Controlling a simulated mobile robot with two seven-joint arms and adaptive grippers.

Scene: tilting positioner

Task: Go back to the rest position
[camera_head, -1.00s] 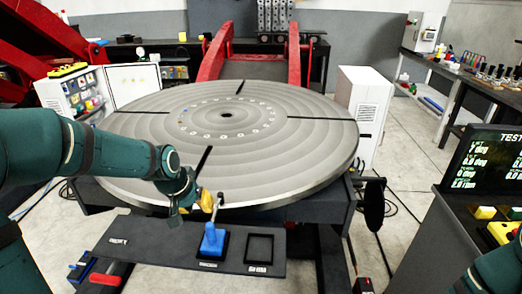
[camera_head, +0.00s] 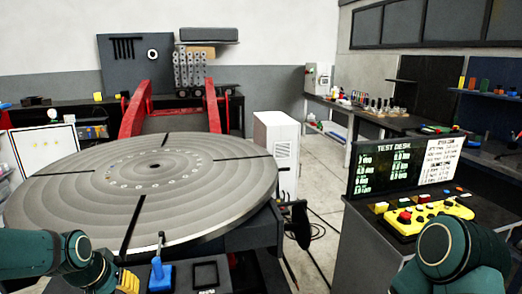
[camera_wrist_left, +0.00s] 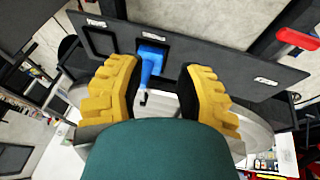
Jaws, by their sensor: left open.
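My left gripper (camera_head: 127,282) is at the bottom left of the head view, left of a blue handle-like piece (camera_head: 160,276). In the left wrist view its two yellow fingers (camera_wrist_left: 160,80) are wide apart with nothing held. The blue piece (camera_wrist_left: 151,66) shows between and beyond them, upright in a dark square on a dark shelf (camera_wrist_left: 225,72). My right arm shows at the bottom right of the head view; its gripper is out of the picture.
A large round grey positioner table (camera_head: 200,200) fills the left. A test desk (camera_head: 365,225) with a screen (camera_head: 405,160) and a yellow control box (camera_head: 430,215) stands near my right arm. A white cabinet (camera_head: 275,150) stands behind.

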